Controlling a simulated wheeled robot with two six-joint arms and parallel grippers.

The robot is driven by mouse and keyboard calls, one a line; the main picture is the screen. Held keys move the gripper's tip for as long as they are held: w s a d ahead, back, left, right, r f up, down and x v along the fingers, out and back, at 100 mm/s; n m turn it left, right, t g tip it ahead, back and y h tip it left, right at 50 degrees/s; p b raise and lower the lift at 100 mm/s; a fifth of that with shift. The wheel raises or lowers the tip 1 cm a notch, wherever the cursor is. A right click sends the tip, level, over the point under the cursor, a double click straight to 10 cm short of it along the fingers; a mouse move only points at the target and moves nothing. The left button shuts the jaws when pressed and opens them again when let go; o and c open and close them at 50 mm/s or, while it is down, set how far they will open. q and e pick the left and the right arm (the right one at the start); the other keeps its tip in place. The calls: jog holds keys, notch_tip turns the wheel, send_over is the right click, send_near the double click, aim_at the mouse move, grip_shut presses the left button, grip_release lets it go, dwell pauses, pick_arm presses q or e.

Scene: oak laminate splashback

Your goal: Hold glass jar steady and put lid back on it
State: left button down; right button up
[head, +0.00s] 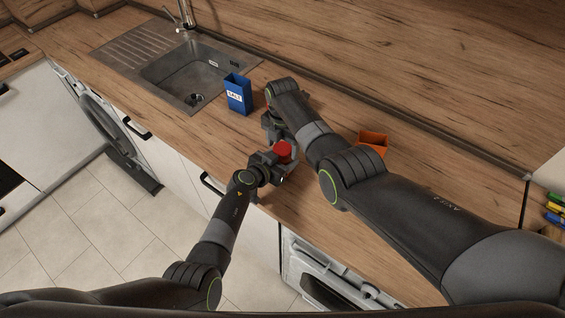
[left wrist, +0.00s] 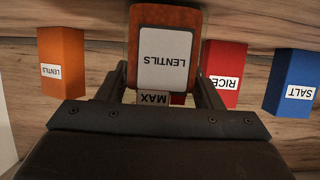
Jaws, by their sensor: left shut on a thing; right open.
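The jar (left wrist: 165,55) shows in the left wrist view, with orange-red contents and a white LENTILS label. My left gripper (left wrist: 160,97) is shut around it. In the head view my left gripper (head: 277,167) is over the counter's front part, and the jar's body is mostly hidden there. A round red lid (head: 283,150) shows at the top of the jar; whether it is fully seated I cannot tell. My right gripper (head: 279,134) is open, just behind the lid, its fingers partly hidden by its own wrist.
A blue SALT box (head: 238,94) stands beside the sink (head: 185,75). An orange box (head: 373,140) stands right of my right arm. A red RICE box (left wrist: 224,72) shows in the left wrist view. Colored items (head: 555,207) lie at far right. The counter's front edge is close to my left gripper.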

jog(key=c, duration=1)
jog(key=m, duration=0.9)
jog(key=shift+m, duration=0.4)
jog(key=o, duration=1.1)
jog(key=shift+c, duration=0.2)
jog(key=shift+r, duration=2.25)
